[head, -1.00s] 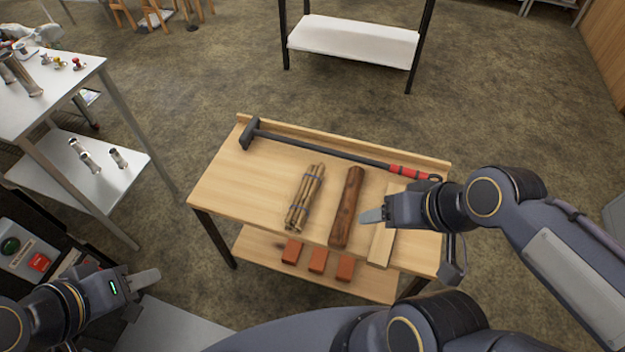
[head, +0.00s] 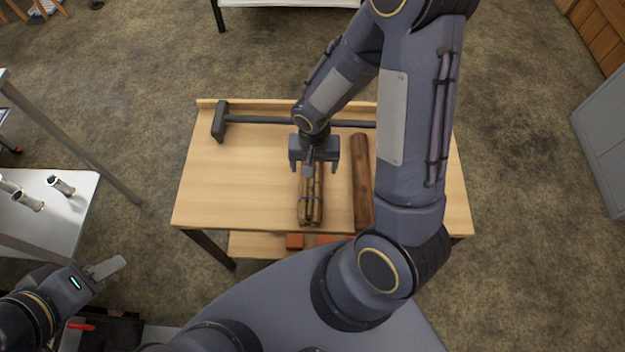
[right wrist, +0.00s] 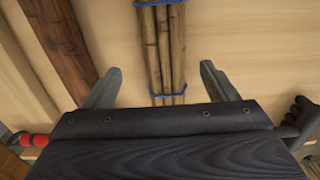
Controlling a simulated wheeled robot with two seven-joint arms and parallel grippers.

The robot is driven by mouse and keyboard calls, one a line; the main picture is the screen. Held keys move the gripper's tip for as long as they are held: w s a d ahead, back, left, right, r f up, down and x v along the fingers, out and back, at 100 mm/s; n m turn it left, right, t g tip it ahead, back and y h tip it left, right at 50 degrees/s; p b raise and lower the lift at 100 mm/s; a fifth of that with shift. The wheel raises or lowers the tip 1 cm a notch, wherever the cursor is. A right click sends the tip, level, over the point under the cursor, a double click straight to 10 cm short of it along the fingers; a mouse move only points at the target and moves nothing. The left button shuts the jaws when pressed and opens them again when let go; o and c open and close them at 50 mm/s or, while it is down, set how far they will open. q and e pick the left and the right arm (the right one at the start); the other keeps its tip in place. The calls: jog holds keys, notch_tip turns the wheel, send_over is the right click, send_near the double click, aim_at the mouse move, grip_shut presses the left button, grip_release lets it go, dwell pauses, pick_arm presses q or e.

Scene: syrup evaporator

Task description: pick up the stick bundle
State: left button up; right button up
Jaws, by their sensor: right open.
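The stick bundle (head: 311,205), several brown sticks tied with blue bands, lies on the wooden workbench (head: 225,185). It also shows in the right wrist view (right wrist: 163,45), running up the picture between the fingers. My right gripper (head: 314,168) is open over the bundle's far end, with one finger on each side and clear gaps to the sticks. It holds nothing, and the far end of the bundle is hidden beneath it. My left gripper (head: 106,268) is off to the lower left, away from the bench; its finger opening cannot be made out.
A dark brown log (head: 361,170) lies just right of the bundle, partly behind my right arm. A long-handled tool with a dark head (head: 219,122) lies along the bench's back edge. Red bricks (head: 294,241) sit on the lower shelf. The bench top left of the bundle is clear.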

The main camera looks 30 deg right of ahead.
aim_at(311, 180)
jog(key=f, duration=0.5)
jog(key=shift+s+a, duration=0.1)
jog(key=shift+a, duration=0.3)
jog(key=shift+f+b, duration=0.3)
jog(key=shift+f, duration=0.15)
jog(key=c, duration=1.2)
